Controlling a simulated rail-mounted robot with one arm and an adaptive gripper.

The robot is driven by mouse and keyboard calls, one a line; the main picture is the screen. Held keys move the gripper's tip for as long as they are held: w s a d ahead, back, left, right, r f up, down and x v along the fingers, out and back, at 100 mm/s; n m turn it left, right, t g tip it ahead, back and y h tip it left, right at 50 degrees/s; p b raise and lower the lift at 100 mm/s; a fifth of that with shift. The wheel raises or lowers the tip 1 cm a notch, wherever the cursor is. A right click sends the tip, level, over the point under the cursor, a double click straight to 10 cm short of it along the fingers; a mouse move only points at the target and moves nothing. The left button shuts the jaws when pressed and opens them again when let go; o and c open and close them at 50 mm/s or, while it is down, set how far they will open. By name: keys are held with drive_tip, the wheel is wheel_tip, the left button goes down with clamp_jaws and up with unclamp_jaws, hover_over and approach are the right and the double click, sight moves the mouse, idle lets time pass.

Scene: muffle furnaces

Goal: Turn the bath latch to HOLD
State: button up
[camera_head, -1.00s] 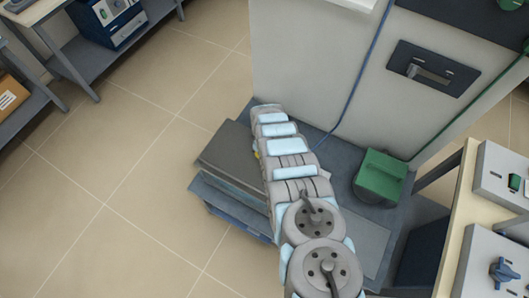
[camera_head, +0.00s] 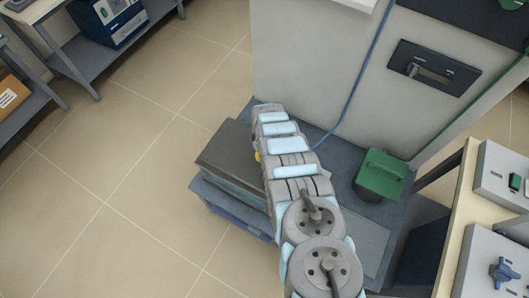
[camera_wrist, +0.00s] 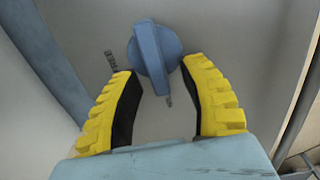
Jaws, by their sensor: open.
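A blue round knob with a raised grip bar, seemingly the bath latch (camera_wrist: 153,55), sits on a grey panel in the wrist view. My gripper (camera_wrist: 158,68) is open, with one yellow-and-black finger on each side of the knob's lower part. The fingertips look close to the knob, but I cannot tell whether they touch it.
A green box-shaped object (camera_head: 381,175) stands on the dark base right of my arm. A blue cable (camera_head: 352,100) runs down the cabinet. A black plate with a handle (camera_head: 433,68) is on the cabinet. Open tiled floor (camera_head: 110,215) lies to the left.

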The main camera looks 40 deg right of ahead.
drive_tip(key=shift+r, duration=0.1)
drive_tip(key=shift+w+r, duration=0.1)
drive_tip(key=shift+r, duration=1.45)
wheel_tip(320, 180, up, 9)
drive_tip(key=shift+f, duration=0.15)
idle(0.4)
